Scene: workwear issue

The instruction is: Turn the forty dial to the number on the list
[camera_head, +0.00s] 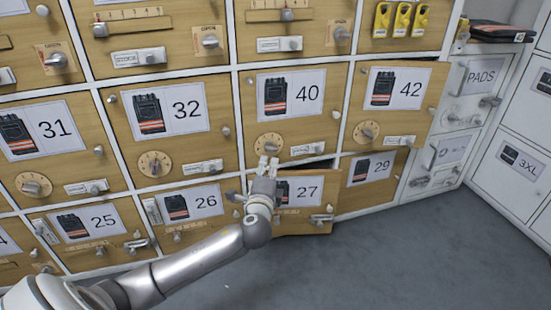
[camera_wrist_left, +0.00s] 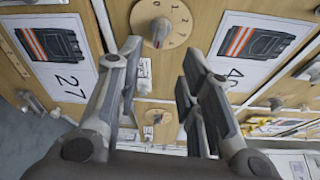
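The forty dial (camera_head: 268,143) is a round tan dial with a grey knob, below the card marked 40 (camera_head: 308,95). It also shows near the top of the left wrist view (camera_wrist_left: 165,22), between the cards for 27 and 40. Some printed numbers are visible around it, but I cannot tell its exact setting. My left gripper (camera_head: 267,163) is just below the dial in the head view. In the left wrist view its fingers (camera_wrist_left: 163,62) are spread with nothing between them, apart from the dial. I see no list. My right gripper is not in view.
The door marked 27 (camera_head: 308,190) stands ajar just beside my left gripper, and the door marked 42 (camera_head: 408,90) is ajar too. Similar dials sit on 32 (camera_head: 154,163), 42 (camera_head: 366,132) and 31 (camera_head: 33,185). Grey floor (camera_head: 400,260) lies clear at lower right.

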